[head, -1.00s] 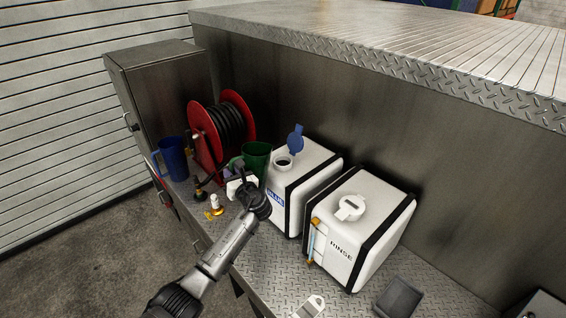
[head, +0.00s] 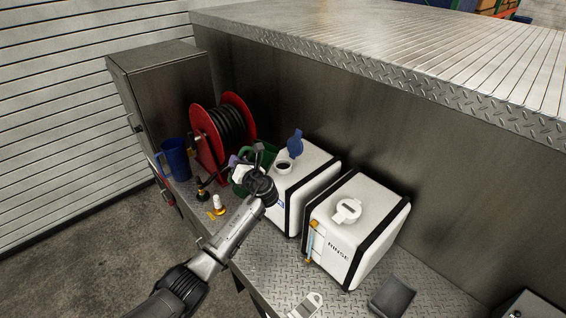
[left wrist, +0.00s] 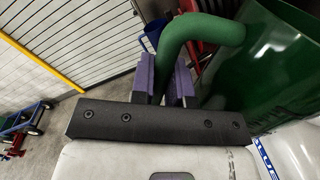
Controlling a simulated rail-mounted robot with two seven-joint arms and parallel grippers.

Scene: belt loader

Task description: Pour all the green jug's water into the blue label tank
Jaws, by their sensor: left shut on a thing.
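The green jug (head: 270,149) is beside the blue label tank (head: 318,160), mostly hidden behind my left gripper (head: 240,166) in the head view. In the left wrist view, the purple fingers of my left gripper (left wrist: 168,80) are shut on the jug's green handle (left wrist: 205,30). The jug's body (left wrist: 275,65) fills the right side there. Its water and its exact tilt cannot be made out. The tank's round opening (head: 283,167) is uncovered, with its blue cap (head: 295,142) standing up behind it. My right gripper is not in view.
A rinse tank (head: 365,225) with a white cap stands right of the blue label tank. A blue jug (head: 174,160) and a red hose reel (head: 208,150) stand at the left. Small fittings (head: 217,206) lie near the bench's front edge. A grey tray (head: 392,296) is at front right.

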